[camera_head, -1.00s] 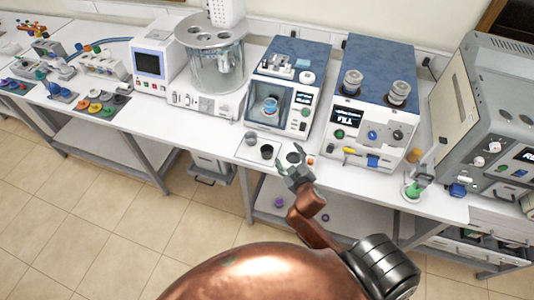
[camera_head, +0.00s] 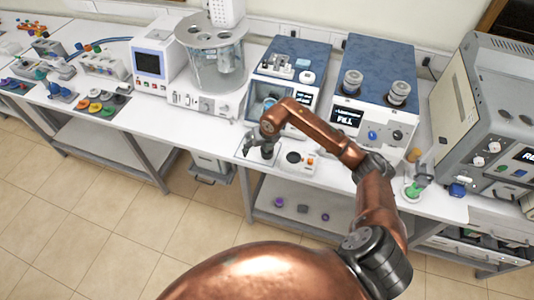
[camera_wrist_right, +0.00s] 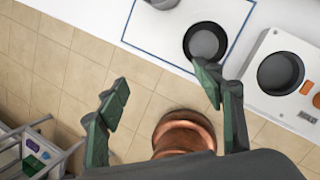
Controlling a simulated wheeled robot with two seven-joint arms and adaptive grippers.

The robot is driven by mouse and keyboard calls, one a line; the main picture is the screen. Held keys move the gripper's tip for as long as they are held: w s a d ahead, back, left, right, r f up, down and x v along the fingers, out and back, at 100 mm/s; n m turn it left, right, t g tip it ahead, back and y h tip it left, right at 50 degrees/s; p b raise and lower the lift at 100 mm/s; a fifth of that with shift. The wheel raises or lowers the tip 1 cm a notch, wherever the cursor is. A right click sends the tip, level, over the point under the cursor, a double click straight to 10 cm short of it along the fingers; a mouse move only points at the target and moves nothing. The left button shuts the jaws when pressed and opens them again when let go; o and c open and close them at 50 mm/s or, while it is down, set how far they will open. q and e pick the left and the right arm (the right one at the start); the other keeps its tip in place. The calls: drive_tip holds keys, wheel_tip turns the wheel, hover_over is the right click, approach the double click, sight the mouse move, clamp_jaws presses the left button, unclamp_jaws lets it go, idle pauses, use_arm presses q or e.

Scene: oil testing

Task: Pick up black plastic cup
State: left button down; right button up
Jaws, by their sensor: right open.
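The black plastic cup (camera_wrist_right: 206,42) stands upright on a white area outlined in blue in the right wrist view, and I look down into its dark, empty-looking inside. My right gripper (camera_wrist_right: 163,92) is open and empty. One finger overlaps the cup's lower edge in this view; whether it touches cannot be told. The other finger is well to the left, over the floor. In the head view my right gripper (camera_head: 259,149) is low at the bench's front edge, and the cup is hard to tell from the dark fingers. My left gripper is not in view.
A white scale (camera_wrist_right: 295,50) with a round dark plate and orange button is close right of the cup. A grey vessel (camera_wrist_right: 162,3) is cut off at the top. In the head view, a glass-fronted machine (camera_head: 291,75) and a FILL machine (camera_head: 375,75) stand behind.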

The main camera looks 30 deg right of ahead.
drive_tip(key=d+h, duration=0.2)
drive_tip(key=d, duration=0.4)
drive_tip(key=shift+m+g, duration=0.4)
drive_tip(key=p+x, duration=0.1)
drive_tip(key=x, duration=0.6)
drive_tip(key=shift+w+a+p, duration=0.1)
drive_tip(key=shift+w+p, duration=0.15)
drive_tip(key=shift+p, duration=0.15)
drive_tip(key=shift+r, duration=0.1)
drive_tip(key=c, duration=1.1)
